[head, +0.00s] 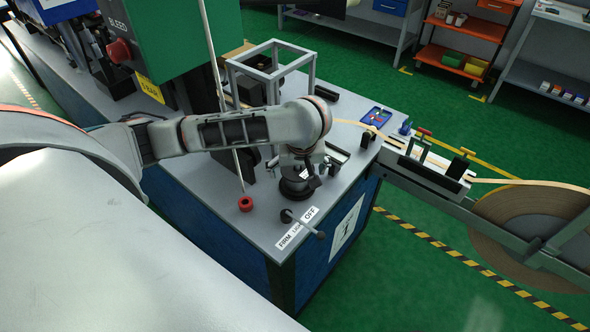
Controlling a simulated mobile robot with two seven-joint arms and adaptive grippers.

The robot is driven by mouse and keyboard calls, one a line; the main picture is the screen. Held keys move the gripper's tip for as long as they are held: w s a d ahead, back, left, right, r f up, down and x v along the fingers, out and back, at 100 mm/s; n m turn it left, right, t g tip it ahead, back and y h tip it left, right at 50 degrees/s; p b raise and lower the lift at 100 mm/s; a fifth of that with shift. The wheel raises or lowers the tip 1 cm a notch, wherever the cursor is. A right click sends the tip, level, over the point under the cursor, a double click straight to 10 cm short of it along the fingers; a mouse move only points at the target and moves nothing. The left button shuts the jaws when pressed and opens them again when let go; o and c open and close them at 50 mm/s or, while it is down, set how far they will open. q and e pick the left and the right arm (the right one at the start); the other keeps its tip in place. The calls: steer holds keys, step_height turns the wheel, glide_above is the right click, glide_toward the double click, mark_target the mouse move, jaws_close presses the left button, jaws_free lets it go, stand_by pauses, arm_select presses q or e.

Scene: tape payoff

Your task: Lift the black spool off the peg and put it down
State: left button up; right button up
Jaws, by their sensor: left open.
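A dark round piece that looks like the black spool (294,189) is low and near the front of the grey bench top. My left arm reaches in from the left, and its wrist hangs over that spot. My left gripper (304,171) points down, just above and around the spool's upper part, with its jaws open. The gripper partly covers the spool, and I cannot make out the peg or whether the fingers touch. My right gripper is not in view.
A grey frame (271,71) and a blue tray (376,116) stand behind. A tape track (425,165) leads right to a large tape reel (530,215).

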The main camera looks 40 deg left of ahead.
arm_select(q)
steer(key=shift+w+a+f, duration=0.1)
steer(key=shift+f, duration=0.15)
steer(key=c, duration=1.4)
steer(key=shift+r, duration=0.1)
steer(key=shift+c, duration=0.8)
steer(key=shift+w+r, duration=0.1)
steer(key=shift+r, duration=0.05)
